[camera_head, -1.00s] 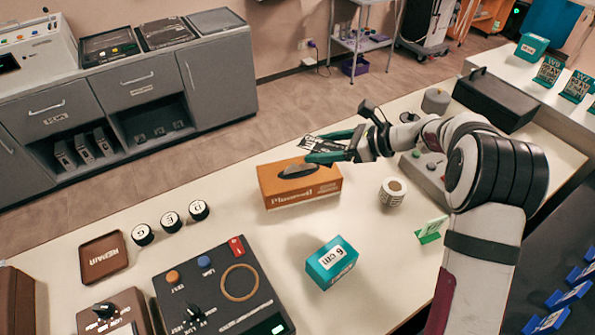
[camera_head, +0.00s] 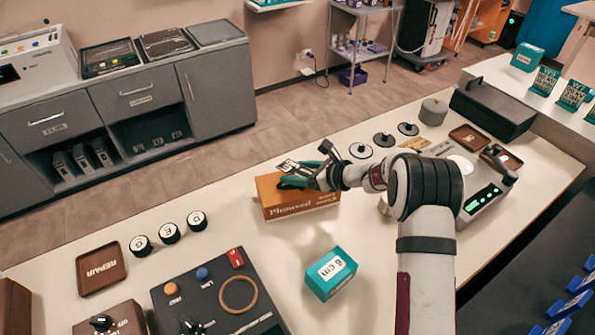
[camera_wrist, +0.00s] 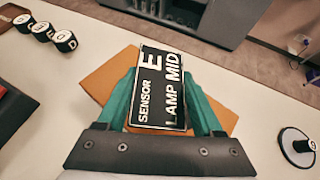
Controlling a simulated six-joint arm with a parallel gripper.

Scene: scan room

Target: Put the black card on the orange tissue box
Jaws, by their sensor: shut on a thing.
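The black card (camera_wrist: 161,88) has white lettering, "SENSOR", "E" and "LAMP MID", in the wrist view. My gripper (camera_wrist: 160,100) has teal fingers and is shut on the card, one finger along each side. The orange tissue box (camera_head: 300,207) stands on the white table in the head view, and my gripper (camera_head: 300,176) is over its top with the card. The orange box also shows under the card in the wrist view (camera_wrist: 98,82). Whether the card touches the box top is hard to tell.
A teal "6 cm" block (camera_head: 331,273) stands in front of the box. Several lettered black-and-white cylinders (camera_head: 169,233) and a brown REPAIR tray (camera_head: 101,264) are to the left. A dark control panel (camera_head: 215,300) is at the front. Black knobbed discs (camera_head: 384,139) stand behind my arm.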

